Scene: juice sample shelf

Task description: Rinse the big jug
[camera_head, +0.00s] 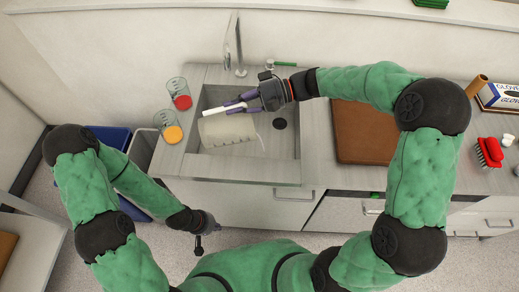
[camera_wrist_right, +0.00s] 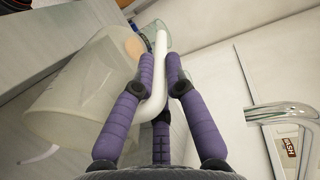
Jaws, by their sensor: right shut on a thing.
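The big jug (camera_head: 228,132) is translucent and pale. It lies tilted on its side in the sink (camera_head: 208,100); whether it touches the sink floor I cannot tell. My right gripper (camera_head: 236,106) has purple fingers and is shut on a white bar along the jug's upper side, which looks like its handle. In the right wrist view the fingers (camera_wrist_right: 160,88) close around this white handle (camera_wrist_right: 160,65), with the jug (camera_wrist_right: 75,95) to the left. My left gripper (camera_head: 199,243) hangs low in front of the counter, away from the jug; its finger opening is unclear.
The tap (camera_head: 238,50) stands behind the sink. Two beakers, one with a red (camera_head: 182,102) and one with an orange (camera_head: 173,133) disc, stand left of the sink. A brown board (camera_head: 364,135), red brush (camera_head: 489,152) and glove box (camera_head: 500,97) are to the right.

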